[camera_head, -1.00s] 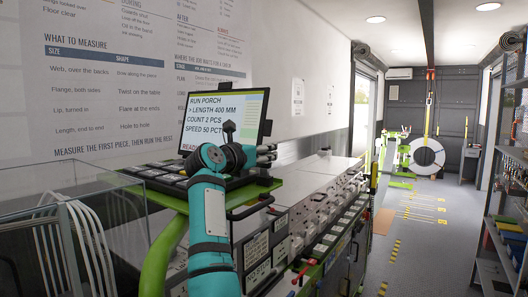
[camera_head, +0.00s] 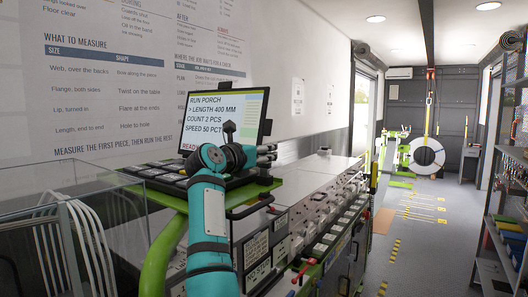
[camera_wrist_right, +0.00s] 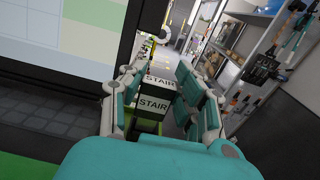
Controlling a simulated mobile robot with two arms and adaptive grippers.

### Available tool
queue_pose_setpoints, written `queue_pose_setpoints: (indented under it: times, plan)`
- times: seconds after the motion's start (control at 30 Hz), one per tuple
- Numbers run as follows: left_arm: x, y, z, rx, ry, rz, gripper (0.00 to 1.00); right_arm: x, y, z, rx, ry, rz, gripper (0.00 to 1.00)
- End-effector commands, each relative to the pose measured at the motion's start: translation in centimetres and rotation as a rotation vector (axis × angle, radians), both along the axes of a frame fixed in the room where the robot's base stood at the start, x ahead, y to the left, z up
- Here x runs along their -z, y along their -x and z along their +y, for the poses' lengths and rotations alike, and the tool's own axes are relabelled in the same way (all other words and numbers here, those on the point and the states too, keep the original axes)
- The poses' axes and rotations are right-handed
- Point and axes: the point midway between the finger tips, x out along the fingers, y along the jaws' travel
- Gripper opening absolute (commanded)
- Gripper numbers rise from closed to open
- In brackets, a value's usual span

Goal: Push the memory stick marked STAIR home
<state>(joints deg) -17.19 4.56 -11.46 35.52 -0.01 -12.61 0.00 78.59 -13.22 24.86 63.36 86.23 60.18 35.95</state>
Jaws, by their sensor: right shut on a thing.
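My right gripper (camera_head: 266,154) is at the right edge of the console screen (camera_head: 225,118), beside its lower corner. In the right wrist view its fingers (camera_wrist_right: 158,86) are shut on the memory stick (camera_wrist_right: 153,104), a small block with a white label reading STAIR on two faces. The dark side of the screen (camera_wrist_right: 122,50) stands just left of the stick. The stick's far end is hidden, and I cannot tell how deep it sits in a socket. In the head view the stick is hidden by the fingers. My left gripper does not show.
A keypad panel (camera_head: 160,172) lies below the screen on a green-framed stand (camera_head: 165,245). A long machine with a pale top (camera_head: 310,172) runs away to the right. A clear guard with white tubes (camera_head: 75,235) is at left. The grey aisle floor (camera_head: 420,250) is open; shelves line the right.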

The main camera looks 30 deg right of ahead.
Motion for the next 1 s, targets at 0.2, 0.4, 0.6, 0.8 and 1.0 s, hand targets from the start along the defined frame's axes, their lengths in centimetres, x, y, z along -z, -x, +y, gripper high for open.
queue_pose_setpoints:
  times: [0.2, 0.4, 0.6, 0.8, 1.0]
  plan:
    - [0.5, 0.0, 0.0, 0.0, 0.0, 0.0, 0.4, 0.7, 0.0, 0.0, 0.0, 0.0, 0.0, 0.04]
    - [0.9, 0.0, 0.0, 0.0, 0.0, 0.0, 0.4, 1.2, 0.0, 0.0, -0.001, 0.0, 0.0, 0.04]
    - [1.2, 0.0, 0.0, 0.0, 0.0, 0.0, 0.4, 1.8, 0.0, 0.0, -0.001, -0.001, 0.001, 0.04]
    - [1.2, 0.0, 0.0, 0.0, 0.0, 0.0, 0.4, 2.0, -0.1, 0.0, 0.001, -0.001, 0.006, 0.37]
    - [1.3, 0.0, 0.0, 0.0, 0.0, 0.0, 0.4, 2.1, -0.1, 0.0, 0.0, -0.001, 0.007, 0.58]
